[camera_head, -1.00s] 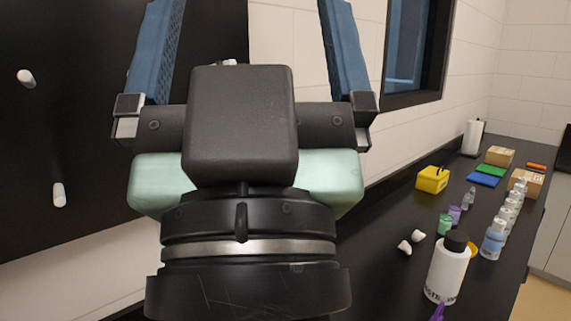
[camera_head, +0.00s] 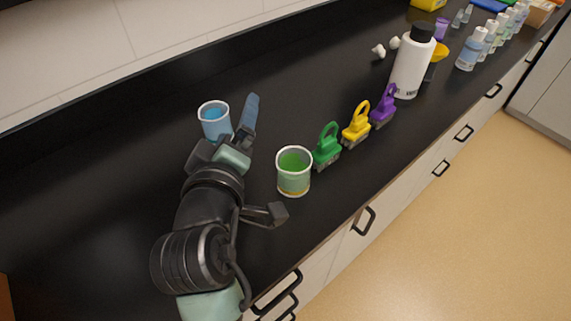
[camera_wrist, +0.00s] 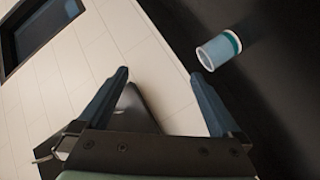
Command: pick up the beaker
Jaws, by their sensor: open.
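A clear beaker with blue liquid (camera_head: 212,121) stands upright on the black counter in the head view. A second beaker with green liquid (camera_head: 293,173) stands nearer the front edge. My gripper (camera_wrist: 160,75) is open and empty, its two blue fingers apart in the wrist view. One beaker (camera_wrist: 217,50) shows there beyond and to the right of the right fingertip, outside the gap between the fingers. In the head view one finger lies just right of the blue beaker, partly overlapping it; the other finger is not clearly seen. I cannot tell whether they touch.
Green (camera_head: 327,147), yellow (camera_head: 357,126) and purple (camera_head: 384,106) brush-like tools stand in a row right of the green beaker. A white bottle with a black cap (camera_head: 412,62) stands behind them. The counter (camera_head: 90,215) is clear on the left; the wall runs along its back.

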